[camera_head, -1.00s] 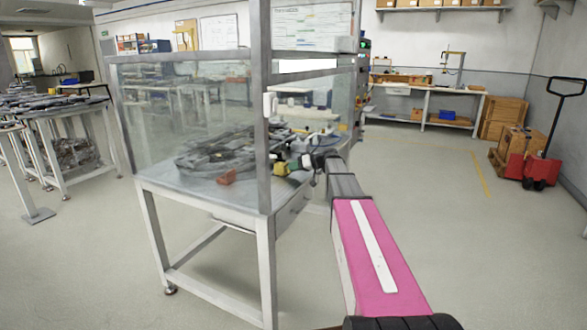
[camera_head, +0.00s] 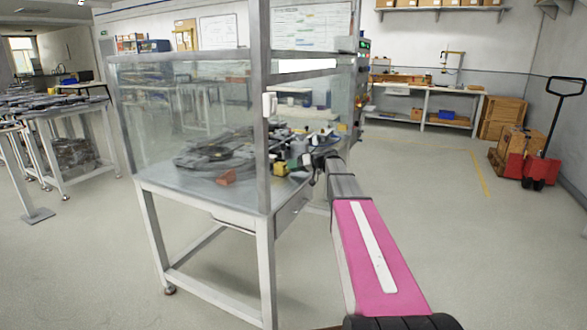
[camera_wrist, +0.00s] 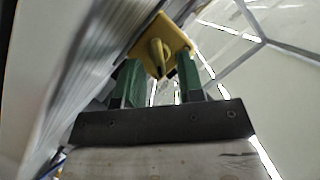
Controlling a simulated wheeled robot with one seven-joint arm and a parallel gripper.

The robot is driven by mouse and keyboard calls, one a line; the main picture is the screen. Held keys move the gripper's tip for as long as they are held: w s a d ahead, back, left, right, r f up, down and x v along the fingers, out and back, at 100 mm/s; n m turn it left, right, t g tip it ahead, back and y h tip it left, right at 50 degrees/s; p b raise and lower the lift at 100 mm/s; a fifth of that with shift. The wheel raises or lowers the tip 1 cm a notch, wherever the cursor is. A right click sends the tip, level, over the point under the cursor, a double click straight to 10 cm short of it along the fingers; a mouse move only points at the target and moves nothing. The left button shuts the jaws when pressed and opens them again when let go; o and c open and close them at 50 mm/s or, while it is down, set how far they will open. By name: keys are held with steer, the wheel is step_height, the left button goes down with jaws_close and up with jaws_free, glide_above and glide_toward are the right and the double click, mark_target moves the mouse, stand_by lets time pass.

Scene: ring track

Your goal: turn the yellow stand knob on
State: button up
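The yellow stand (camera_wrist: 172,33) shows at the top of the wrist view as a tilted yellow plate. Its knob (camera_wrist: 157,52), a darker yellow handle, stands out from the plate. My gripper (camera_wrist: 157,62) has two green fingers held apart. In the picture the knob lies between the fingertips, with a gap on either side. I cannot tell how deep it sits between them. In the head view a small yellow block (camera_head: 279,169), probably the stand, is at the table's right edge, just left of my gripper, whose fingers are too small to make out there.
The metal table (camera_head: 190,192) has clear panels and a thick upright post (camera_head: 259,120) near my arm. A ring track (camera_head: 212,155) and a reddish-orange block (camera_head: 226,177) lie on it. The floor at right is clear up to a red pallet jack (camera_head: 535,170).

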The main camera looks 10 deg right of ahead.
steer(key=shift+d, duration=0.1)
steer(key=v, duration=1)
steer(key=shift+s+d, duration=0.15)
steer(key=shift+d, duration=0.15)
